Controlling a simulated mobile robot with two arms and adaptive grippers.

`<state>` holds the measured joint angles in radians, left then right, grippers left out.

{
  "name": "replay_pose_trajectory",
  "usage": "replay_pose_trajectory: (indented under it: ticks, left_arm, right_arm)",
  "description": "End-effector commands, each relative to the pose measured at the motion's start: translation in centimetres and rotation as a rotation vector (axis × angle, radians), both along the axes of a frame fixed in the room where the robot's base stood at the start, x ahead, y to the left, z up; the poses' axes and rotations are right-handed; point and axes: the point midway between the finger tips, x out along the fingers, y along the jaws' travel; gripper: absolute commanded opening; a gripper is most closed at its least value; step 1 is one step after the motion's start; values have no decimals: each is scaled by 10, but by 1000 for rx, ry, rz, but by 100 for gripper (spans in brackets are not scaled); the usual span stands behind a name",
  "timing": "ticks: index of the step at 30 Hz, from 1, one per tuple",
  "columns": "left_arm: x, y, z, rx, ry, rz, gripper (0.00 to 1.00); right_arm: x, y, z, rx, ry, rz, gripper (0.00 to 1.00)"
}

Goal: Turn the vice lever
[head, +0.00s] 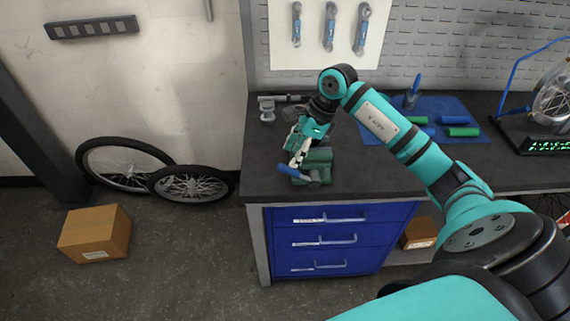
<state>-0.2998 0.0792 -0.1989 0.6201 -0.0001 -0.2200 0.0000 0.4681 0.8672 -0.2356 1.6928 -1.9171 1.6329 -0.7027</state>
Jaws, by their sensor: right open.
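A green bench vice (319,156) stands near the left end of the dark workbench top (365,170). Its lever (291,170) has a blue handle and sits at the vice's front, pointing left. My right arm reaches in from the right across the bench. My right gripper (297,158) points down over the vice, with its fingers just above the blue handle. It is open, and I cannot tell whether a finger touches the lever. The gripper and wrist hide part of the vice. My left gripper is out of view.
Grey metal parts (268,108) lie behind the vice. Blue drawers (322,240) are below the bench. Two wheels (128,165) and a cardboard box (94,233) are on the floor at left.

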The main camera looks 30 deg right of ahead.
Motion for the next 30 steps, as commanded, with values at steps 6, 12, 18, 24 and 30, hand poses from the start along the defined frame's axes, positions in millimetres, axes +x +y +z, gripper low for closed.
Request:
replay_pose_trajectory:
  ticks: [6,12,18,24,30]
  left_arm:
    - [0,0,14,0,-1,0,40]
    - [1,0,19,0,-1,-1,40]
    - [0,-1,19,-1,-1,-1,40]
    - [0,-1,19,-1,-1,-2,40]
    - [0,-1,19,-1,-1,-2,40]
  right_arm:
    - [8,15,-38,3,3,0,44]
    - [13,21,-58,2,0,-1,44]
    - [13,23,-64,0,0,0,44]
    - [13,23,-64,0,0,0,38]
    - [13,23,-63,1,-1,0,12]
